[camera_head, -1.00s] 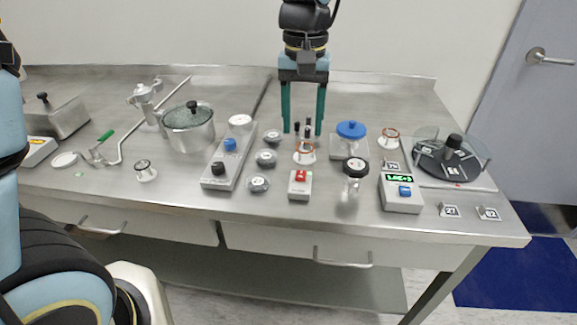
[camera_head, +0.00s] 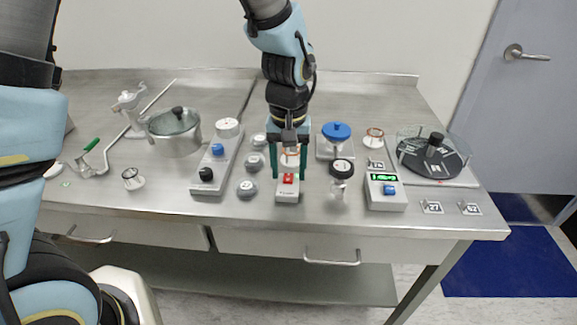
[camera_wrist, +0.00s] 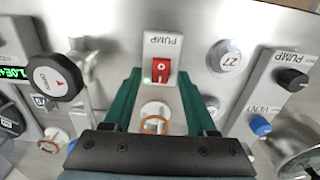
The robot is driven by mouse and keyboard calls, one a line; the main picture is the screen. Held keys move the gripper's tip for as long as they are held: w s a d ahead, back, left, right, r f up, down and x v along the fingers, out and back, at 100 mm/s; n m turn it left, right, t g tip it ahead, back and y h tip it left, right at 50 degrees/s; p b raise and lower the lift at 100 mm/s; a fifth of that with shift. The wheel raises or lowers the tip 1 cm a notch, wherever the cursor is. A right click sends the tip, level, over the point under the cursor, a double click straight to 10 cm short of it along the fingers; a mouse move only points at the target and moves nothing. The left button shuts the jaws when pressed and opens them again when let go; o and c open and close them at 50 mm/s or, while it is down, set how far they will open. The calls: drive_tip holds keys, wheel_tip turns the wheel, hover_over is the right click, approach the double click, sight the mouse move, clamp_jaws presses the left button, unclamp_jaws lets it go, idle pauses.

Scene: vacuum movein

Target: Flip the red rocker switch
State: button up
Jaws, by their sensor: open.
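The red rocker switch (camera_head: 288,178) sits on a small white box (camera_head: 287,195) near the table's front edge. In the wrist view the red rocker (camera_wrist: 160,70) shows at the upper middle, on the box labelled PUMP (camera_wrist: 162,43), with a lit green light beside it. My gripper (camera_head: 289,176) is open and empty, pointing down at the rear of the box. In the wrist view its two green fingers (camera_wrist: 160,78) stand on either side of the rocker's line, apart from each other. I cannot tell whether they touch the box.
A copper-ringed fitting (camera_wrist: 155,122) stands just behind the box, between my fingers. A black-knobbed valve (camera_head: 341,172) stands close on the right, with a display box (camera_head: 385,192) beyond. Round numbered discs (camera_head: 248,188) and a knob panel (camera_head: 216,165) lie left.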

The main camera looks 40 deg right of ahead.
clamp_jaws()
idle(0.3)
idle(0.3)
drive_tip(key=b, duration=0.2)
drive_tip(key=t+h+b, duration=0.1)
drive_tip(key=b, duration=0.1)
drive_tip(key=shift+s+a+f, duration=0.1)
drive_tip(key=shift+s+f, duration=0.1)
drive_tip(key=shift+f, duration=0.1)
drive_tip(key=t+b, duration=0.1)
drive_tip(key=b, duration=0.2)
drive_tip(key=t+h+b, duration=0.1)
drive_tip(key=b, duration=0.2)
drive_tip(key=shift+s+a+h, duration=0.1)
drive_tip(key=shift+s+h, duration=0.1)
drive_tip(key=shift+h, duration=0.1)
drive_tip(key=shift+a+r+t+b, duration=0.1)
drive_tip(key=shift+r+t+b, duration=0.2)
drive_tip(key=shift+b, duration=0.75)
drive_tip(key=shift+r, duration=0.15)
unclamp_jaws()
